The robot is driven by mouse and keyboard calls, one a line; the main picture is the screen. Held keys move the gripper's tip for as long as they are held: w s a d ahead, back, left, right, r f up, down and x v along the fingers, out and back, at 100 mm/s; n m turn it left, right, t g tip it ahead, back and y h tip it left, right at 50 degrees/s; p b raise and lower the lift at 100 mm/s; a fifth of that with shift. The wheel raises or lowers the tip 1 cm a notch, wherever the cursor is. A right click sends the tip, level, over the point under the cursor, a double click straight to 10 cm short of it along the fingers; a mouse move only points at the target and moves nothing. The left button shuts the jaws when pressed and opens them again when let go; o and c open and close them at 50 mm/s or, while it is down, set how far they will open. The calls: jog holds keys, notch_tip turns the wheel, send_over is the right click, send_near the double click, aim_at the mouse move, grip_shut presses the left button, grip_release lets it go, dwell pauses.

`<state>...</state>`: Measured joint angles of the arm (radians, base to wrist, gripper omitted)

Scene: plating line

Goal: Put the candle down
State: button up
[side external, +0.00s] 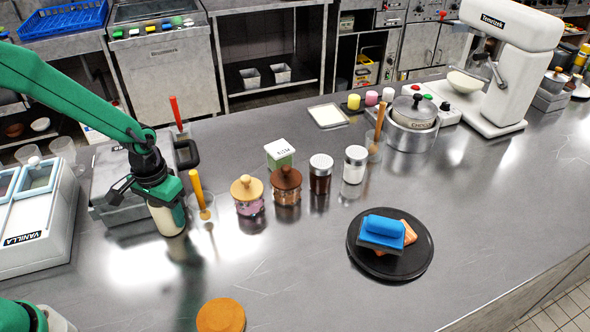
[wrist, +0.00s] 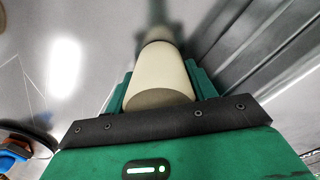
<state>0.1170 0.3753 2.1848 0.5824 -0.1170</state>
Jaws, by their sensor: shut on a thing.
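The candle is a plain cream cylinder (side external: 168,219), held upright in the side view. My gripper (side external: 162,192) is shut on it from above, its green fingers around the upper part. In the wrist view the candle (wrist: 161,75) sits between the green fingers of my gripper (wrist: 160,88), with its round end toward the camera. The candle's lower end is over the bare metal counter (side external: 290,265); I cannot tell whether it touches the surface.
A grey metal box (side external: 110,180) stands close behind the candle. A glass with a yellow-handled tool (side external: 197,190) is just right. Lidded jars (side external: 247,194) stand further right. A black plate (side external: 408,264) holds a blue-handled block (side external: 381,231). An orange-brown disc (side external: 221,316) lies in front.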

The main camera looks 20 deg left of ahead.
jog(key=shift+f, duration=0.1)
jog(key=o, duration=1)
notch_tip(320, 180, up, 12)
jog(key=shift+r, duration=0.2)
dwell(0.8)
